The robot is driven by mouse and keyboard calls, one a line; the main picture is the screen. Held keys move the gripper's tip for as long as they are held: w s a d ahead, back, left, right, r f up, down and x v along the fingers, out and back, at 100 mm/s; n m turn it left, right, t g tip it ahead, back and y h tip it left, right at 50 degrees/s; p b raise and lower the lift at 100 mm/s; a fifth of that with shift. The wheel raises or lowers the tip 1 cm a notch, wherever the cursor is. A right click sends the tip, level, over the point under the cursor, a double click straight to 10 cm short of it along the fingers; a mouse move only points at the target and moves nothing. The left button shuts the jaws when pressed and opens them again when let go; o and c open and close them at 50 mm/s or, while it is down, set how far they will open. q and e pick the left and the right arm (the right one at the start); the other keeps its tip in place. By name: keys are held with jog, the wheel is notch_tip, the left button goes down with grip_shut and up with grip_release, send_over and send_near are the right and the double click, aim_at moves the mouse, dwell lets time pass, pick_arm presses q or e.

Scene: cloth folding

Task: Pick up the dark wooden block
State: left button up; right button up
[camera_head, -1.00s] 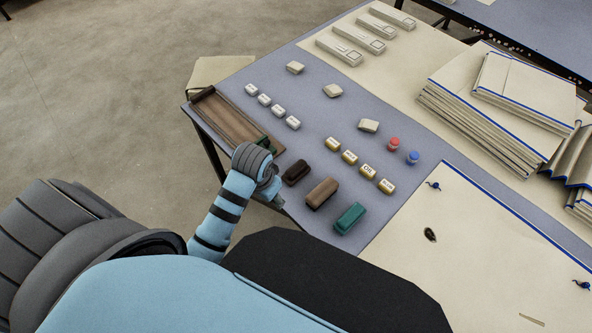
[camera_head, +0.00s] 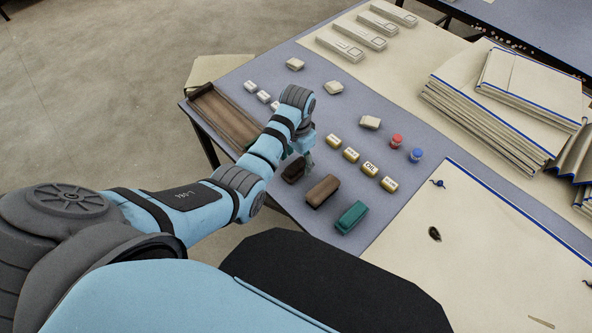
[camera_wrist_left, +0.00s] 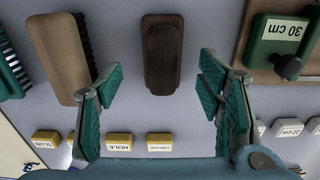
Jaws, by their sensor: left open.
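The dark wooden block (camera_head: 293,171) lies on the grey-blue mat near the table's front edge, partly covered by my left gripper in the head view. It shows whole in the left wrist view (camera_wrist_left: 162,58), upright in the picture and centred between the fingers. My left gripper (camera_head: 306,160) is open and empty, with its green fingertips (camera_wrist_left: 160,78) on either side of the block in the wrist view. They look to be above it, and I see no contact. My right gripper is not in view.
A wooden tray (camera_head: 222,112) holds a green "30 cm" tool (camera_wrist_left: 277,40). Yellow-labelled blocks (camera_head: 351,155), red (camera_head: 396,141) and blue (camera_head: 416,155) pots, and folded cloths (camera_head: 490,110) lie farther off.

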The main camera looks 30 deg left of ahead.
pick_arm(q)
notch_tip(320, 180, down, 4)
jog(key=shift+a+r+b, duration=0.1)
jog(key=shift+a+b, duration=0.05)
jog(key=shift+b, duration=0.4)
jog(key=shift+r, duration=0.1)
jog(key=shift+c, duration=0.2)
grip_shut()
jog(key=shift+r, duration=0.1)
notch_tip(320, 180, up, 16)
jog(key=p, duration=0.6)
notch_tip(320, 180, up, 4)
jog(key=p, duration=0.3)
send_over(296, 164)
